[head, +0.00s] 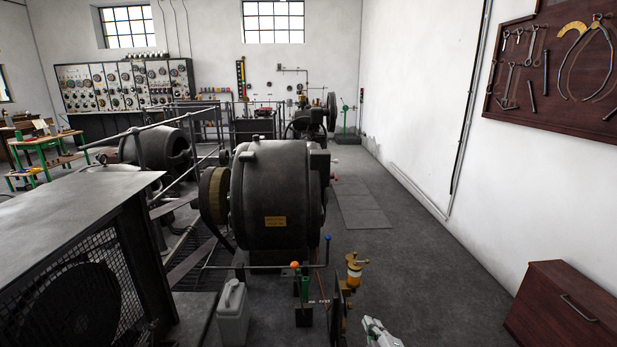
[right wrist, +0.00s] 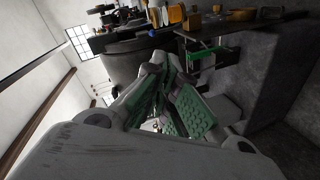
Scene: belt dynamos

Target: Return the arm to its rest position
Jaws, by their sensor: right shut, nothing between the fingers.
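My right gripper (head: 374,327) shows at the bottom edge of the head view, right of the middle, pale grey with most of the arm cut off by the frame. In the right wrist view its fingers with green pads (right wrist: 178,108) are closed together with nothing between them. The gripper is low, to the right of the brass-topped oiler (head: 354,270) and apart from the big dynamo. My left gripper does not show in either view.
A large dark dynamo (head: 272,200) stands in the middle, with levers and a grey canister (head: 232,312) in front. A mesh-sided housing (head: 75,240) fills the lower left. A brown cabinet (head: 562,310) stands lower right, below a tool board (head: 555,70). Floor (head: 430,275) between is clear.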

